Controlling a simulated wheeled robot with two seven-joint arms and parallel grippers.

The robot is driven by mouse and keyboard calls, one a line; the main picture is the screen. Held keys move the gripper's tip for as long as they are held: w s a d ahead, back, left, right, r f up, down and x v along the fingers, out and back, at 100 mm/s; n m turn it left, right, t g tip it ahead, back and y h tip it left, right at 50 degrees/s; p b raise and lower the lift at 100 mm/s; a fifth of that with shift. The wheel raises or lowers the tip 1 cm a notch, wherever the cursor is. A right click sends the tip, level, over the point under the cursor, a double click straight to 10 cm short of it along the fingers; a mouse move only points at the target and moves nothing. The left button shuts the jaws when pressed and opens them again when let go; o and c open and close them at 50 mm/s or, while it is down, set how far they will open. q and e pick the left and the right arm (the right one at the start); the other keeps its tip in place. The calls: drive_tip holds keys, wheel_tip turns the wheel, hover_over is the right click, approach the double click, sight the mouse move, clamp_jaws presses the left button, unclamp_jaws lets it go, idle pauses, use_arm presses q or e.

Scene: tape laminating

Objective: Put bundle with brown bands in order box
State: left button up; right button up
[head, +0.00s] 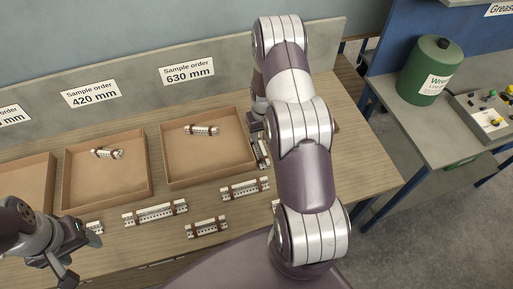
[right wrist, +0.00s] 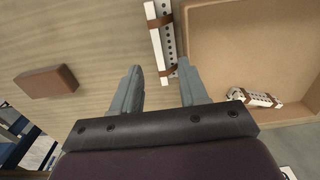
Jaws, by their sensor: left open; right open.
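A white perforated bundle with brown bands (right wrist: 163,42) lies beside the box wall in the right wrist view. My right gripper (right wrist: 158,72) is open above the table, with the bundle's near end in line between its fingers; contact cannot be told. In the head view this bundle (head: 262,153) shows partly, beside the 630 mm order box (head: 165,177), and my right arm hides most of the right gripper. Other banded bundles lie in front of the boxes: a long one (head: 155,212), one at right (head: 245,188) and a short one (head: 207,226). My left gripper (head: 62,268) is open and empty at lower left.
The 630 mm box holds one bundle (head: 201,130). The 420 mm box (head: 70,197) holds another (head: 107,153). A third box (head: 40,185) stands at left. A brown block (right wrist: 47,82) lies on the table. A green canister (head: 422,88) stands on a side table.

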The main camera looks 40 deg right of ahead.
sight(262, 147)
wheel_tip(262, 147, down, 7)
drive_tip(key=shift+w+d+f+p, duration=0.1)
drive_tip(key=shift+d+p, duration=0.05)
drive_tip(key=shift+p, duration=1)
drive_tip(key=shift+d+f, duration=0.1)
drive_tip(key=shift+f, duration=0.05)
clamp_jaws()
